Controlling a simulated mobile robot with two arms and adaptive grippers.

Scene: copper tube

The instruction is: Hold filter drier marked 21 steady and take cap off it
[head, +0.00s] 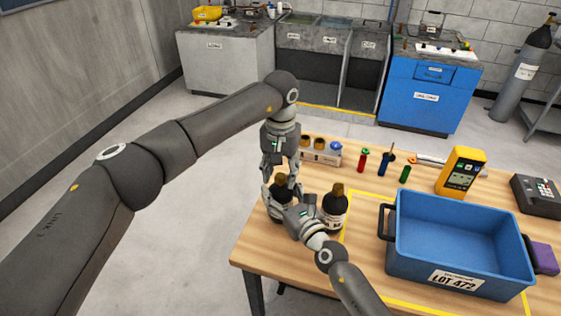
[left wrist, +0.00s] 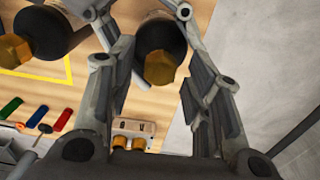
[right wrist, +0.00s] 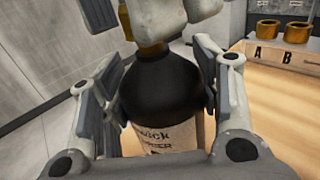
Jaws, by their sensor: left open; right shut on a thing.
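A black filter drier with a brass cap (head: 281,180) stands near the table's left edge. My right gripper (head: 284,207) is shut around its body from the near side. The right wrist view shows its black shoulder (right wrist: 160,88) and a pale label; its number cannot be read. My left gripper (head: 279,172) points down from above, open, with its fingers on either side of the cap. In the left wrist view the brass cap (left wrist: 160,67) lies between the fingers, with no clear contact. A second black drier (head: 333,210) with a brass cap stands just to the right.
A blue crate (head: 457,262) and a yellow meter (head: 462,172) fill the right side.

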